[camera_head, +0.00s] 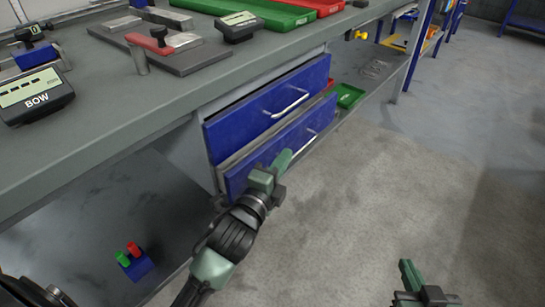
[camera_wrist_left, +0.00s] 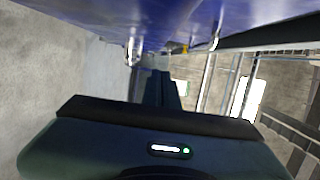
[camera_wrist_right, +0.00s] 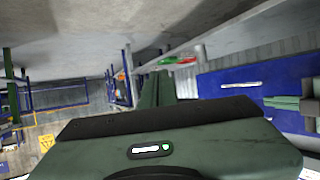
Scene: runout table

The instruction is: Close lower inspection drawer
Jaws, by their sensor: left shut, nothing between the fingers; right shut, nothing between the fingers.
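The lower drawer (camera_head: 234,180) has a blue front with a pale bar handle (camera_head: 304,144). A pale strip shows above its front, so it seems to stand out a little. The blue upper drawer (camera_head: 262,108) is above it. My left gripper (camera_head: 284,160) is shut and empty, close in front of the lower drawer's front, hiding part of it; contact cannot be told. In the left wrist view its fingers (camera_wrist_left: 156,88) are below a blue surface with metal handle posts. My right gripper (camera_head: 408,272) is shut and empty, away over the floor; its fingers (camera_wrist_right: 157,88) show in the right wrist view.
The grey bench top (camera_head: 120,110) overhangs the drawers and carries a BOW display (camera_head: 37,95), a fixture plate and green and red trays. A green bin (camera_head: 349,96) stands on the lower shelf right of the drawers. Open floor (camera_head: 430,180) lies to the right.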

